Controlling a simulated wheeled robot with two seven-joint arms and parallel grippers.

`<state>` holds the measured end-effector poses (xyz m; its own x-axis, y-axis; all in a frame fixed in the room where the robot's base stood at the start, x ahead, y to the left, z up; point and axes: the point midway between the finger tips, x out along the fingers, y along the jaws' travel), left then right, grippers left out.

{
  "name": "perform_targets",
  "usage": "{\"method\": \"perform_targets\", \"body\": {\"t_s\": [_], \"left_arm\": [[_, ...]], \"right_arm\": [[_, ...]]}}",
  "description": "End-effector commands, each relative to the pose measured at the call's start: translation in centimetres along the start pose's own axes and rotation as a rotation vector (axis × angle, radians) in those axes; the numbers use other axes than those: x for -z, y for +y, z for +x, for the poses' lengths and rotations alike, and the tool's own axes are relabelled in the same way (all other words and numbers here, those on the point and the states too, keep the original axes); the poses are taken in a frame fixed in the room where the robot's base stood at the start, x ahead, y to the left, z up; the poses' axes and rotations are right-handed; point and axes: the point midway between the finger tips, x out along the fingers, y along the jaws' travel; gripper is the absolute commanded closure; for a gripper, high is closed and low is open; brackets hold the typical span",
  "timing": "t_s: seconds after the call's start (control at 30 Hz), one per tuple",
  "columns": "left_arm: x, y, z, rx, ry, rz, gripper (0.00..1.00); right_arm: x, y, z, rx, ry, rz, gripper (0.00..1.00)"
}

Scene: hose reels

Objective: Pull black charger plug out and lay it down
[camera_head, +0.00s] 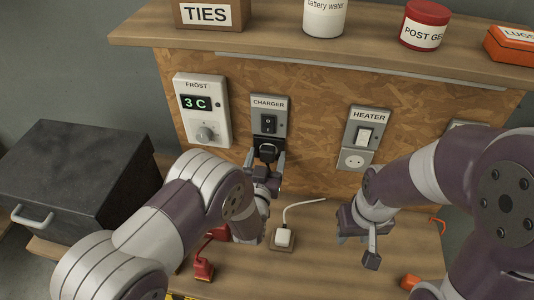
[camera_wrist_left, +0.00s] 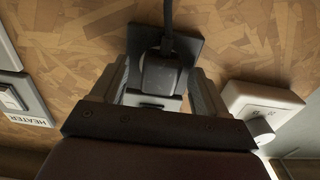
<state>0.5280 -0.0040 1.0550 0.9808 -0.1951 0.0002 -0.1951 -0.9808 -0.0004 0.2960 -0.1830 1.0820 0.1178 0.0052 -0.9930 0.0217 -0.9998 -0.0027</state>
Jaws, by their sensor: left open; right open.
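The black charger plug (camera_head: 267,149) sits in the socket under the switch of the panel labelled CHARGER (camera_head: 269,116). In the left wrist view the plug (camera_wrist_left: 162,72) lies between the fingers, with its black cord running to the top edge. My left gripper (camera_head: 264,168) is open, its fingers on either side of the plug (camera_wrist_left: 160,88); whether they touch it I cannot tell. My right gripper (camera_head: 362,240) is open and empty, above the bench (camera_head: 320,270) at the right. My left arm hides part of the bench below the plug.
A FROST thermostat (camera_head: 201,110) is left of the charger panel; a HEATER switch and socket (camera_head: 362,138) are to its right. A white plug with cord (camera_head: 283,238) and a red connector (camera_head: 203,268) lie on the bench. A shelf (camera_head: 330,50) with containers juts out above.

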Motion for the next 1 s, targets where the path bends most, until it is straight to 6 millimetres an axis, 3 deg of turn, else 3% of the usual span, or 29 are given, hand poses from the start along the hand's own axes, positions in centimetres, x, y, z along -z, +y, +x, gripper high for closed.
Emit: {"method": "perform_targets", "body": {"t_s": [1.0], "left_arm": [[0.00,-0.01,-0.01,0.000,0.000,0.000,0.26]], "right_arm": [[-0.05,0.00,0.48,0.000,0.000,0.000,0.57]]}}
